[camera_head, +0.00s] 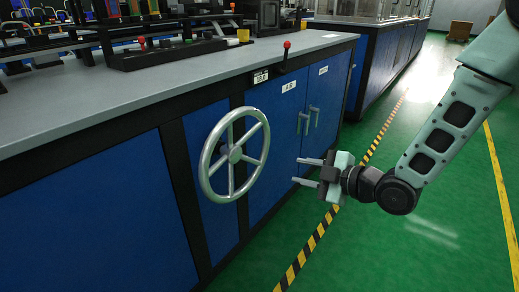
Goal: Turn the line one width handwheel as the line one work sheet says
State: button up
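A grey metal handwheel (234,154) with several spokes and a hub is mounted on the blue front panel of the bench. My gripper (304,171) is to the right of the wheel, its two fingers pointing left towards it. The fingers are apart with nothing between them, and a gap shows between them and the rim. A small dark plate with a light display or label (261,77) sits on the bench edge above the wheel; its text is too small to read surely. I cannot make out a work sheet.
The grey bench top (120,95) holds machine parts at the back. A lever with a red knob (286,46) stands at its front edge. Blue cabinet doors (317,110) with handles are behind my gripper. Green floor with yellow-black tape (312,240) is open in front.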

aim_at(255, 162)
jog(key=b+x, duration=0.4)
jog(key=x, duration=1.3)
jog(key=shift+a, duration=0.1)
jog(key=shift+c, duration=0.2)
grip_shut()
